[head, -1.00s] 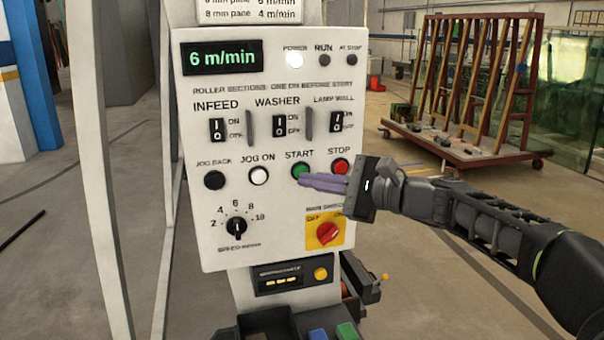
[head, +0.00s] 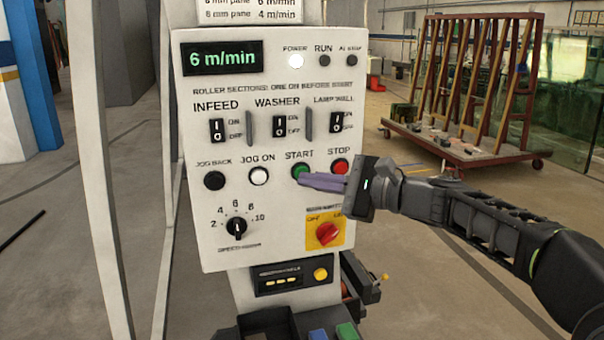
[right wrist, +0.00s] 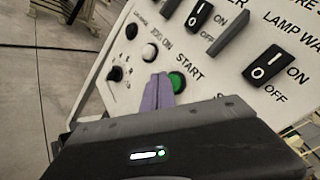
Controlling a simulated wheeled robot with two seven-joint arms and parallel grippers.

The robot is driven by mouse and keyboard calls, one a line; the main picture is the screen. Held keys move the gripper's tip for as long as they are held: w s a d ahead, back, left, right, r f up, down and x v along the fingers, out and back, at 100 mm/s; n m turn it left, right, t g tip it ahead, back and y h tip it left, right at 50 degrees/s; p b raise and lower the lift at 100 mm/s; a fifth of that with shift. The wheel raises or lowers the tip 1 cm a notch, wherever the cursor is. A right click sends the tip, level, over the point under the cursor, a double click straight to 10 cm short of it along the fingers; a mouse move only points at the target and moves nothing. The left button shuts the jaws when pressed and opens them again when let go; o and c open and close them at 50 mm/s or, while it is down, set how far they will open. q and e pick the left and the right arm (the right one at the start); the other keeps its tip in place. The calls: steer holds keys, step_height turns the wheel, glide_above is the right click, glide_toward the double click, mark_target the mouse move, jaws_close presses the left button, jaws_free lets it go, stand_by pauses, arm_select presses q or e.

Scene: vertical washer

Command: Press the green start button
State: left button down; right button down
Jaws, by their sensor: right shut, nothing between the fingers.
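The green start button (head: 300,171) is on the white control panel (head: 215,255), under the word START. My right gripper (head: 302,178) is shut and empty, with its purple fingertips at the lower edge of the button in the head view. In the right wrist view the green button (right wrist: 177,82) shows just right of the purple fingertips (right wrist: 160,80). I cannot tell whether the fingertips touch the button. The button does not look lit. My left gripper is out of view.
The red stop button (head: 340,166) is close to the right, above my right gripper. The white jog-on button (head: 259,176) is to the left. A red-orange main switch (head: 328,233) sits below. A glass rack (head: 470,150) stands behind at right.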

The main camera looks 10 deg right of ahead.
steer(key=shift+w, duration=0.75)
stand_by(0.8)
steer(key=shift+s, duration=0.1)
steer(key=shift+s+b, duration=0.35)
steer(key=shift+s, duration=0.5)
